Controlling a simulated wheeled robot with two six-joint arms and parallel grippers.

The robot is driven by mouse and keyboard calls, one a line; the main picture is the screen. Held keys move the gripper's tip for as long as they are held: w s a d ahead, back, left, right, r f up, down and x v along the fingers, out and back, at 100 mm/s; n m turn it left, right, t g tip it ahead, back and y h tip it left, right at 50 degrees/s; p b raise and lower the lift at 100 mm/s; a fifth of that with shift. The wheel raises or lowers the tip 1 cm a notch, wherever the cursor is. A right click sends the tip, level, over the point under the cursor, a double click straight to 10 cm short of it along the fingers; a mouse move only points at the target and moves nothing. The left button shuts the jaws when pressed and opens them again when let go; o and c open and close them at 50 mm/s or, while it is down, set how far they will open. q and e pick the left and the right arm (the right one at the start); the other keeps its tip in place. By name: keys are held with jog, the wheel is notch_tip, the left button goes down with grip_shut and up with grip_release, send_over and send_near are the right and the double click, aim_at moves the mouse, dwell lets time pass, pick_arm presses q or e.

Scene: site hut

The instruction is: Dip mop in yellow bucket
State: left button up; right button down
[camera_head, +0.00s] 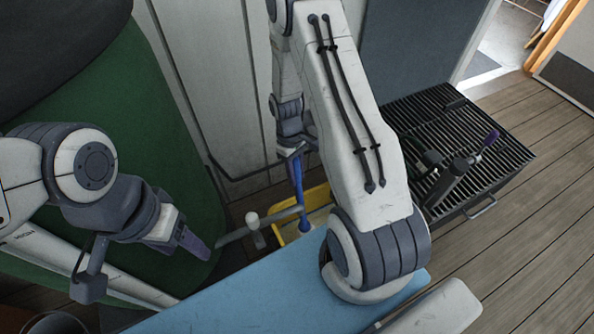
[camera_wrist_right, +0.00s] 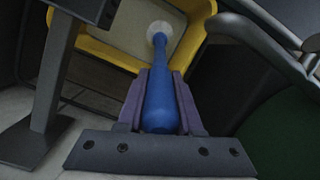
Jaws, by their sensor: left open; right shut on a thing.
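The mop is a blue handle (camera_head: 298,185) in the head view, hanging down in front of the yellow bucket (camera_head: 283,236). The bucket is partly hidden by my right arm and a grey bar. My right gripper (camera_head: 293,152) is shut on the mop. In the right wrist view, the purple fingers of my right gripper (camera_wrist_right: 160,80) hold the blue mop handle (camera_wrist_right: 158,100). The mop's pale round end (camera_wrist_right: 160,32) shows against the yellow bucket (camera_wrist_right: 97,48); I cannot tell whether it touches. My left gripper (camera_head: 195,243) is open and empty, left of the bucket.
A light blue surface (camera_head: 215,302) lies in front of the bucket. A grey bar (camera_head: 235,234) with a white knob (camera_head: 252,218) crosses near the bucket. A black slatted unit (camera_head: 480,170) stands at right with dark items on it. A green rounded form (camera_head: 150,110) fills the left. Wooden floor (camera_head: 530,235) is clear at right.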

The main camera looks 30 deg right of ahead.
jog(key=shift+w+b+x, duration=0.2)
jog(key=shift+b+x, duration=0.25)
jog(key=shift+x, duration=0.45)
jog(key=shift+w+b+x, duration=0.25)
jog(key=shift+b+x, duration=0.2)
jog(key=shift+x, duration=0.45)
jog(key=shift+w+b+x, duration=0.2)
jog(key=shift+b+x, duration=0.25)
jog(key=shift+x, duration=0.45)
jog(key=shift+f, duration=0.25)
jog(key=shift+d+r, duration=0.1)
